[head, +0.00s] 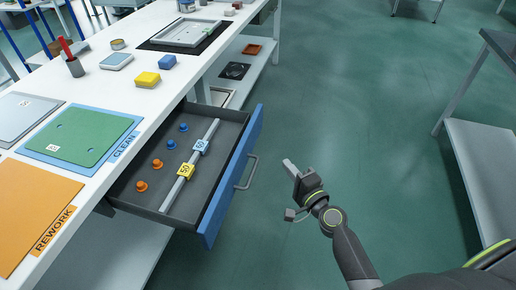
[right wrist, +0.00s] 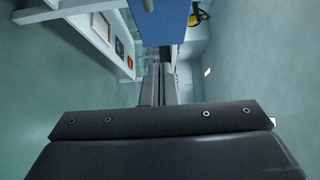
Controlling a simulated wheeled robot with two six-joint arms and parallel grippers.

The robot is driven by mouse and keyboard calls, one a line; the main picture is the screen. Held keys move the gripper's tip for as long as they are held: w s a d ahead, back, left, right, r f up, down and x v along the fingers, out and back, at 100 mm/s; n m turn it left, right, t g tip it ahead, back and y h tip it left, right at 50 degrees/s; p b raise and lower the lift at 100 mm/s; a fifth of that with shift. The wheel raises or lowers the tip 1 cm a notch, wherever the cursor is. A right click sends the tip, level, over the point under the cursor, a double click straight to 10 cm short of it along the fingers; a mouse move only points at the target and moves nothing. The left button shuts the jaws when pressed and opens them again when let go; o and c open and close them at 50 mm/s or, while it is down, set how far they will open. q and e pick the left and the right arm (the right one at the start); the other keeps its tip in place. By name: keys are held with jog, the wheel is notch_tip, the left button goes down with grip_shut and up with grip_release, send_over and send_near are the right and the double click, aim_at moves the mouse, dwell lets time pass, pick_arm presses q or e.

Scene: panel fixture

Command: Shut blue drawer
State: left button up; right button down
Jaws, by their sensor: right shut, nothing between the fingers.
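The blue drawer (head: 230,180) is pulled out from under the white workbench, and its grey bar handle (head: 247,173) faces right. Inside the drawer are orange and blue knobs and a grey rail divider (head: 190,165) with a yellow tag and a light blue tag. My right gripper (head: 288,165) is shut and empty, to the right of the handle and apart from it. In the right wrist view its closed fingers (right wrist: 159,85) point toward the blue drawer front (right wrist: 158,20) at the top. My left gripper is not in view.
The white workbench (head: 130,100) carries green, orange and grey mats, yellow and blue blocks, and a cup with a red-handled item. A lower shelf (head: 262,62) holds trays. Green floor to the right is clear up to a grey table (head: 485,160).

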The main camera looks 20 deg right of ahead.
send_near(254, 138)
jog(key=w+d, duration=0.2)
jog(key=w, duration=0.2)
jog(key=shift+w+a, duration=0.3)
jog(key=shift+a, duration=0.2)
jog(key=shift+w+a, duration=0.3)
jog(key=shift+a, duration=0.25)
jog(key=shift+w+a, duration=0.3)
jog(key=shift+a, duration=0.15)
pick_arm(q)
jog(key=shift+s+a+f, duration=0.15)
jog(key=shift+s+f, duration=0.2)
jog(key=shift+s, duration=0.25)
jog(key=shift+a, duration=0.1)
